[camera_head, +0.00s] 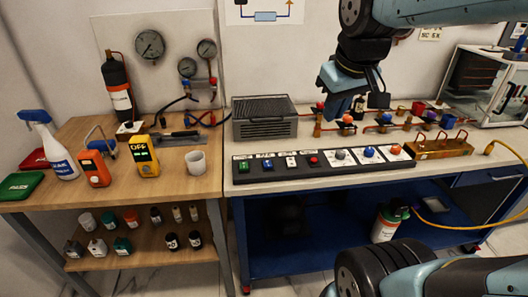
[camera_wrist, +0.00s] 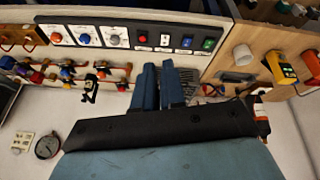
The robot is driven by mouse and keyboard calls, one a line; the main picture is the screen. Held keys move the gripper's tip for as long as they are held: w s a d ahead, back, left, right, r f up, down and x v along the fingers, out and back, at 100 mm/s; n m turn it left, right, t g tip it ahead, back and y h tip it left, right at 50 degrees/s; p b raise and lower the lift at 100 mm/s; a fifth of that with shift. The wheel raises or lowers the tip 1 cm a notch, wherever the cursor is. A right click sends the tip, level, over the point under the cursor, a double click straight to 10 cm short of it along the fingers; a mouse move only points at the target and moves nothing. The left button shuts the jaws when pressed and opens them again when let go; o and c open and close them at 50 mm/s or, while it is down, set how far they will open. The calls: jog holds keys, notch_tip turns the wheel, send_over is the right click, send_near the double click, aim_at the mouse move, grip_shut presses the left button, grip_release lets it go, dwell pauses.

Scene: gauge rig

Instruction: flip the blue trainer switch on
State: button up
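The switch panel (camera_head: 325,172) is a long black box along the front of the right bench. Near its left end is the blue switch (camera_head: 267,163), between a green switch (camera_head: 243,167) and a white one (camera_head: 291,160). In the wrist view the panel appears inverted, with the blue switch (camera_wrist: 186,42) near its right end. Its on or off position is too small to tell. My gripper (camera_head: 333,108) is above and behind the panel, apart from it. In the wrist view my gripper's fingers (camera_wrist: 159,68) lie close together with nothing seen between them.
A red switch (camera_head: 314,160) and grey, blue and orange knobs share the panel. A grey grated box (camera_head: 264,118) stands behind its left part. Valved pipes (camera_head: 385,123) and a brass block (camera_head: 440,148) are behind and right. A wooden bench (camera_head: 85,140) adjoins on the left.

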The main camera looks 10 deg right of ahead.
jog(key=w+a+f+n+g, duration=0.1)
jog(key=w+n, duration=0.1)
jog(key=w, duration=0.2)
jog(key=w+a+f+n+g, duration=0.1)
jog(key=w+a+n, duration=0.1)
jog(key=w+n, duration=0.1)
jog(key=w+a+f+n+g, duration=0.1)
jog(key=w+f+n, duration=0.1)
jog(key=w, duration=0.3)
jog(key=shift+w+a+n, duration=0.2)
jog(key=shift+w+n, duration=0.1)
jog(key=shift+n, duration=0.1)
grip_shut()
jog(key=n+g, duration=0.3)
jog(key=n, duration=0.4)
send_over(269, 165)
jog(key=w, duration=0.2)
notch_tip(269, 165, down, 9)
jog(key=shift+s, duration=0.1)
jog(key=f, duration=0.4)
jog(key=s+f, duration=0.1)
jog(key=f, duration=0.9)
jog(key=shift+s, duration=0.35)
jog(key=shift+s, duration=0.1)
